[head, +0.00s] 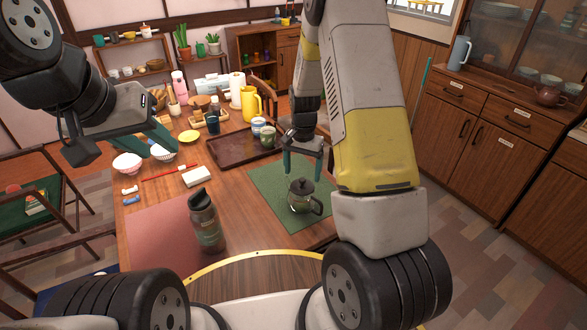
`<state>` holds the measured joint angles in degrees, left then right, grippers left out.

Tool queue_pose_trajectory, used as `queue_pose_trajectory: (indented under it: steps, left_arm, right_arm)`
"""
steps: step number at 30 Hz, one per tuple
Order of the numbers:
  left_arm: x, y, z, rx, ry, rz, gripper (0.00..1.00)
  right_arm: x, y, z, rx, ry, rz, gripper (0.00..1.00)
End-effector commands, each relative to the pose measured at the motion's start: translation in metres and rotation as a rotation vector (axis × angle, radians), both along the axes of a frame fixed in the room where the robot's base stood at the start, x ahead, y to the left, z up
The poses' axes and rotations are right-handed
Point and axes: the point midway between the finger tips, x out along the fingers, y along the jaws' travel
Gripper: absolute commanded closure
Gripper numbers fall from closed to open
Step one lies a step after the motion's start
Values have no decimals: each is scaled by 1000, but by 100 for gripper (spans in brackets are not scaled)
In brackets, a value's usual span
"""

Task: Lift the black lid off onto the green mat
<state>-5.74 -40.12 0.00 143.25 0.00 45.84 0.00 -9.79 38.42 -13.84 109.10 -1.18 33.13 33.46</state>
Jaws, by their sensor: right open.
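A glass pot (304,205) with a dark handle stands upright on the green mat (262,181), towards its near right part. The black lid (301,186) with its knob sits on top of the pot. My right gripper (303,172) points down just above the lid. Its two teal fingers are apart, one to each side of the knob, and nothing shows held between them. I cannot tell whether they touch the lid. My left gripper (162,152) hangs over the left of the table, near the bowls, with its teal fingers apart and nothing visible in it.
A dark bottle (206,222) stands on the pink mat (165,232), left of the green mat. A brown tray (228,149) with cups lies behind the green mat. A yellow pitcher (251,104) stands further back. A white block (197,176) lies mid-table. The green mat's left part is bare.

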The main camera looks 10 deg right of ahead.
Motion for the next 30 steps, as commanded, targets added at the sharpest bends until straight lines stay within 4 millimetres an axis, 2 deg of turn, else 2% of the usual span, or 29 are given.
queue_pose_trajectory:
  steps: [3, 6, 16, 25, 26, 30]
  left_arm:
    - [0, 0, 0, 0, 0, 0, 64]
    - [0, 0, 0, 0, 0, 0, 64]
    - [0, 0, 0, 0, 0, 0, 64]
    - [0, 0, 0, 0, 0, 0, 64]
    - [0, 0, 0, 0, 0, 0, 64]
    - [0, 0, 0, 0, 0, 0, 64]
  right_arm:
    - [-3, 0, -20, 1, 4, 0, 19]
    - [-3, 0, -33, 1, 3, 0, 19]
    - [-2, 0, -39, 1, -1, 1, 21]
    - [-2, 0, -39, 1, -1, 1, 80]
    - [-2, 0, -39, 1, -1, 1, 83]
    - [-2, 1, -40, 1, 1, 2, 85]
